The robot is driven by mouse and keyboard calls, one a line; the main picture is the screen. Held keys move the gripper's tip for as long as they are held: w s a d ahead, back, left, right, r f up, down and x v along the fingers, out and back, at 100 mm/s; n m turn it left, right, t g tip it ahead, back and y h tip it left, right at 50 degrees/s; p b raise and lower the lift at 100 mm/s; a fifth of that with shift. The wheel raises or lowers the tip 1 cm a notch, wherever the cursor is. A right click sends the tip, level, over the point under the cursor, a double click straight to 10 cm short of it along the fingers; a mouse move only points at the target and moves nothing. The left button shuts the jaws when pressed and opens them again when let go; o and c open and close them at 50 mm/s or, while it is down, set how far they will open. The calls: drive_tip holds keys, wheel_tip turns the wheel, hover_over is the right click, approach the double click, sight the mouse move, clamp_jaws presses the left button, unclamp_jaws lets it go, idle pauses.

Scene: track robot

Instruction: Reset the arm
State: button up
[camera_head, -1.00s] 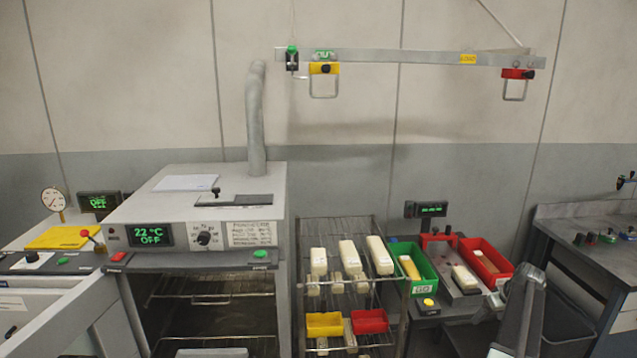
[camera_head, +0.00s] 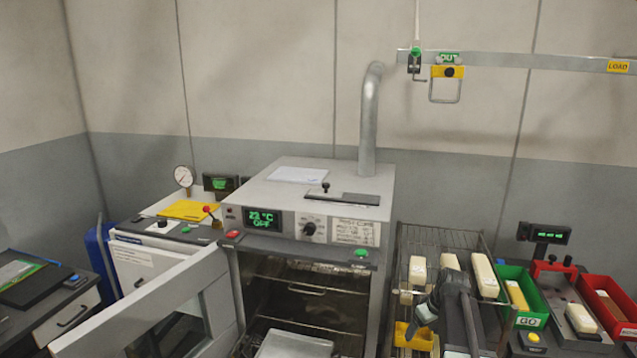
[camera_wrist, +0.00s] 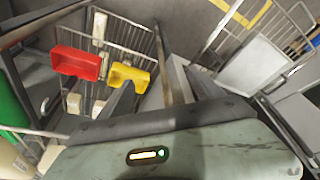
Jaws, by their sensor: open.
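My arm (camera_head: 455,295) rises in front of the wire rack in the head view, partly covering its lower shelf. In the wrist view my gripper (camera_wrist: 160,88) is open, with no object visible between its fingers. Beyond the fingers are a yellow bin (camera_wrist: 129,76) and a red bin (camera_wrist: 76,63) on the wire rack (camera_wrist: 135,30). Both appear apart from the fingers. The fingertips cannot be made out clearly in the head view.
The oven (camera_head: 300,205) reads 22 °C OFF. Its door (camera_head: 150,310) stands open to the left. The rack (camera_head: 405,240) holds several pale blocks. A green GO bin (camera_head: 515,283) and red bin (camera_head: 612,310) are at the right. An overhead rail (camera_head: 530,60) carries a yellow clamp.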

drive_tip(key=s+a+g, duration=0.1)
drive_tip(key=s+a, duration=0.4)
drive_tip(key=a, duration=0.6)
drive_tip(key=s+a+g, duration=0.1)
drive_tip(key=s+a, duration=0.4)
drive_tip(key=a, duration=0.6)
drive_tip(key=s+d+f+m+g+h, duration=0.1)
drive_tip(key=s+d+m, duration=0.1)
drive_tip(key=s+m, duration=0.2)
drive_tip(key=shift+s, duration=0.9)
